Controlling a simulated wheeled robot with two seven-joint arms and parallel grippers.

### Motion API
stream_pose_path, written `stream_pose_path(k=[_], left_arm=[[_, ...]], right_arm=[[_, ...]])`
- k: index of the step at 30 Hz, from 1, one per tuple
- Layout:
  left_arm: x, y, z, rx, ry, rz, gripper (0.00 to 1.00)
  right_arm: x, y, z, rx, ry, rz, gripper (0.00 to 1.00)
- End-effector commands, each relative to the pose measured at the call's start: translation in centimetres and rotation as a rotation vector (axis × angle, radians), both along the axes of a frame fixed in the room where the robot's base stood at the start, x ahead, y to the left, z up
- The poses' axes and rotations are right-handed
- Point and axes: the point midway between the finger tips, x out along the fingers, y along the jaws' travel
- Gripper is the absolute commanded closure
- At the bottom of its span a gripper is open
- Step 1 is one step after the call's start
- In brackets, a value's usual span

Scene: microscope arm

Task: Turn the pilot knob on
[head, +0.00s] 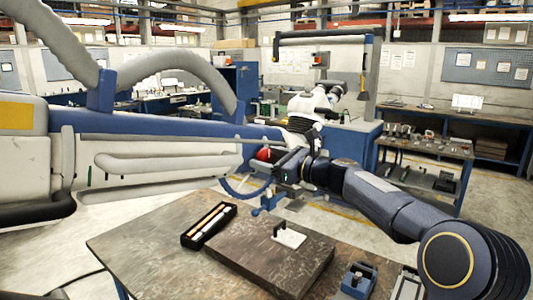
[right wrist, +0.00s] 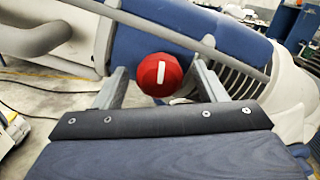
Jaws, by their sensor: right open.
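The pilot knob (head: 264,154) is a round red knob on the blue and white microscope arm (head: 150,125). In the right wrist view the knob (right wrist: 149,82) shows a white mark that stands almost upright. My right gripper (head: 277,161) is open at the knob. In the wrist view one finger is on each side of the knob, with a gap on both sides. I cannot tell how deep the knob sits between the fingertips. My left gripper is not in view.
The microscope arm fills the left of the head view, with grey rails along it. Below is a worktable (head: 135,245) with a black tray of rods (head: 208,225), a dark board (head: 262,268) bearing a small white piece (head: 289,237), and a blue fixture (head: 358,281).

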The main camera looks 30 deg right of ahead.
Motion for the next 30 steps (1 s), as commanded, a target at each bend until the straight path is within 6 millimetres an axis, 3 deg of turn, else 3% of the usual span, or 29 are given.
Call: stream_pose_path(k=[11, 21, 30], left_arm=[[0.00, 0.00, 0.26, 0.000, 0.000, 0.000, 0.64], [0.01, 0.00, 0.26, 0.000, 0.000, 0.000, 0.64], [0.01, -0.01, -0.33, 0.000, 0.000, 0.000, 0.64]], right_arm=[[0.73, 0.36, -0.03, -0.001, 0.000, 0.001, 0.35], [0.70, 0.35, -0.03, -0.001, 0.000, 0.000, 0.79], [0.69, 0.33, -0.19, -0.038, -0.016, 0.000, 0.79]])
